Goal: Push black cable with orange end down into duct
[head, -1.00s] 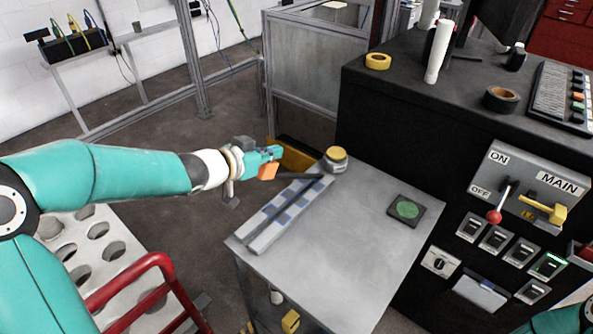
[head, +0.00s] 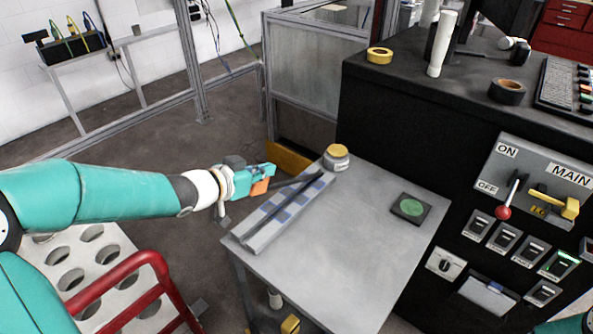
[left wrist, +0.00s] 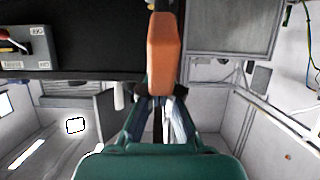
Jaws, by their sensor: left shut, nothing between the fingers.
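The grey duct (head: 262,232) lies slanted along the left edge of the metal table, with blue patches and a dark lengthwise slot. My left gripper (head: 268,176) is shut and empty above and left of its far half. In the left wrist view the orange block (left wrist: 165,52) stands just ahead of the shut gripper (left wrist: 162,92). Whether the cable lies in the slot there is unclear. My right gripper is out of view.
A yellow-topped jar (head: 336,158) stands at the duct's far end. A black pad with a green disc (head: 410,208) lies on the right of the table (head: 350,250). A black control cabinet (head: 400,130) rises behind. The table's middle is clear.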

